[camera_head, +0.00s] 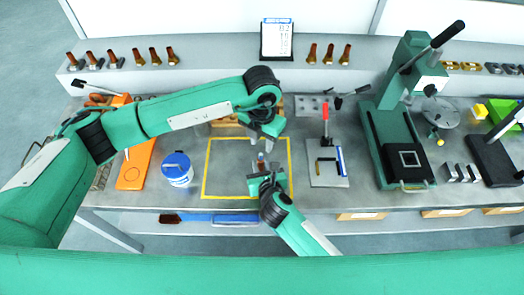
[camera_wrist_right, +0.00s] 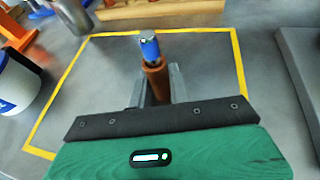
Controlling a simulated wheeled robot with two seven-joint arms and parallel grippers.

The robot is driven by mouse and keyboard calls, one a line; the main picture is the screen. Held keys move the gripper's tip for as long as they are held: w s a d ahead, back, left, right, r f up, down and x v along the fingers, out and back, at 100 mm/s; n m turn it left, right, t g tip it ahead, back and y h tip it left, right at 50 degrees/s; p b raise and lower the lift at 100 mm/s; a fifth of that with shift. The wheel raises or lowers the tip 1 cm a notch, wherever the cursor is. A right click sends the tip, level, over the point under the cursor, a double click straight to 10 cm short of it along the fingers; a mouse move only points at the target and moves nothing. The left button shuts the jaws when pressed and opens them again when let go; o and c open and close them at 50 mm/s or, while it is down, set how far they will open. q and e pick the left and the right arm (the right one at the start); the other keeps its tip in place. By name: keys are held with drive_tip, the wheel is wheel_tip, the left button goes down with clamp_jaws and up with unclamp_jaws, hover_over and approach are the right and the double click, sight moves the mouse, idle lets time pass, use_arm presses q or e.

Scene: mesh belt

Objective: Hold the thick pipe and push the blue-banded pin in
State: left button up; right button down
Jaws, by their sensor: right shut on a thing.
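The thick pipe (camera_wrist_right: 156,82) is brown and stands roughly upright between the fingers of my right gripper (camera_wrist_right: 158,88), which is shut on it. The pin (camera_wrist_right: 150,48), with a blue band and a greyish tip, sticks up from the pipe's upper end. How deep it sits inside is hidden. In the head view the pin (camera_head: 261,156) shows small above my right gripper (camera_head: 262,178). My left gripper (camera_head: 264,139) is just beyond and above the pin, apparently apart from it. Its fingers are too small to tell whether they are open.
A yellow taped square (camera_head: 204,172) on the grey bench surrounds the work spot. A blue-and-white tub (camera_head: 177,169) stands to its left, and a plate with a red-handled clamp (camera_head: 326,168) to its right. A green press (camera_head: 400,130) stands further right. A wooden crate lies behind my left gripper.

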sight(262, 155)
use_arm(q)
drive_tip(key=shift+r, duration=2.05)
use_arm(e)
drive_tip(key=shift+s+d+f, duration=0.2)
drive_tip(key=shift+d+f, duration=0.05)
drive_tip(key=shift+f, duration=0.3)
drive_tip(key=c, duration=1.2)
unclamp_jaws()
drive_tip(key=shift+d, duration=0.1)
drive_tip(key=shift+d+r, duration=0.1)
use_arm(q)
drive_tip(key=shift+d, duration=0.3)
drive_tip(key=shift+a, duration=0.25)
use_arm(e)
drive_tip(key=shift+w+a+r, duration=0.15)
drive_tip(key=shift+a, duration=0.15)
use_arm(q)
drive_tip(key=shift+w, duration=0.1)
